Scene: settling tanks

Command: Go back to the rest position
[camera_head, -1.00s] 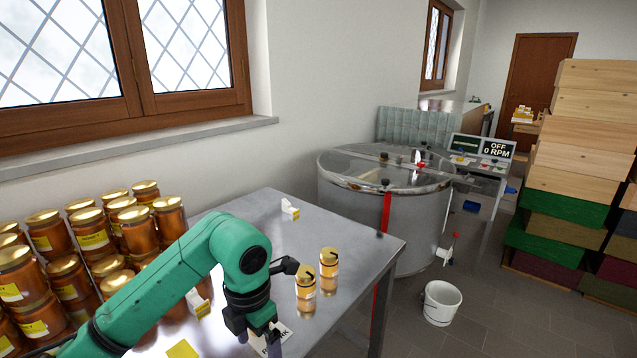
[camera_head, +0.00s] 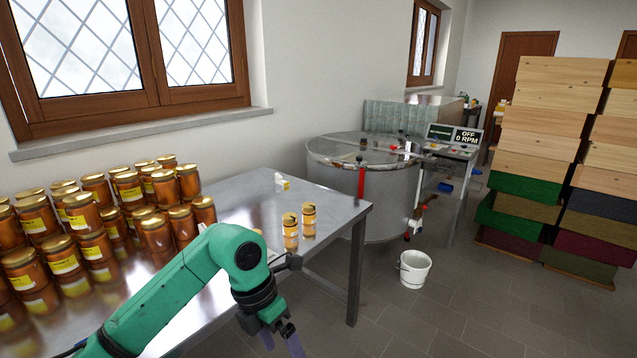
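My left arm is green and comes in from the lower left. Its black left gripper (camera_head: 281,338) hangs at the front edge of the steel table (camera_head: 235,212), low in the picture. Its fingers point down and look apart, with nothing seen between them. Two small gold-lidded jars stand near the table's right end, one jar (camera_head: 290,232) in front of the other jar (camera_head: 309,220). They stand apart from the gripper. My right gripper is not in view.
Many honey jars (camera_head: 88,225) are stacked at the table's left. A steel tank (camera_head: 385,190) and a white bucket (camera_head: 413,269) stand beyond the table. Stacked hive boxes (camera_head: 545,120) rise at the right. The floor (camera_head: 470,310) in front is clear.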

